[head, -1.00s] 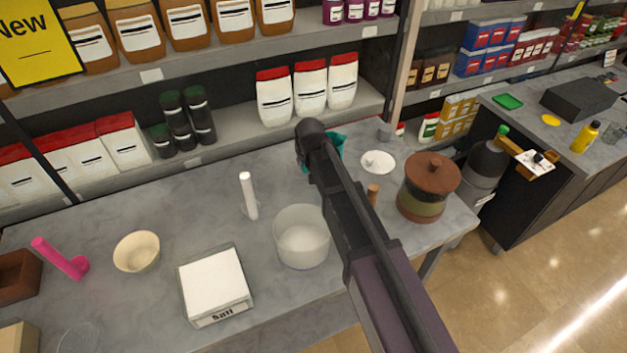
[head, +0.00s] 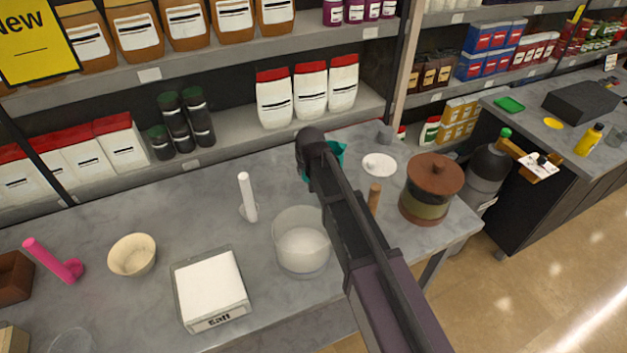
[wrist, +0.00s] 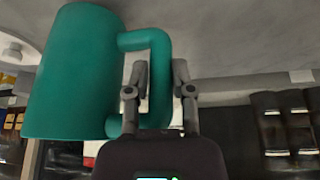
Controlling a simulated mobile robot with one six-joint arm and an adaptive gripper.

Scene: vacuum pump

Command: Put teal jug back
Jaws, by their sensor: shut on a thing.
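The teal jug shows in the head view (head: 338,158), mostly hidden behind my dark arm. In the wrist view the teal jug (wrist: 75,75) fills the left side, with its squared handle pointing right. My gripper (wrist: 160,75) has one finger on each side of the handle's outer bar and is shut on it. My fingers are hidden behind the arm in the head view. I cannot tell whether the jug touches the counter.
The grey counter (head: 190,205) holds a clear tub (head: 302,250) in front of the jug, a white dish (head: 379,164) to its right, and a lidded brown jar (head: 432,190). Shelves with white bottles (head: 310,92) rise behind.

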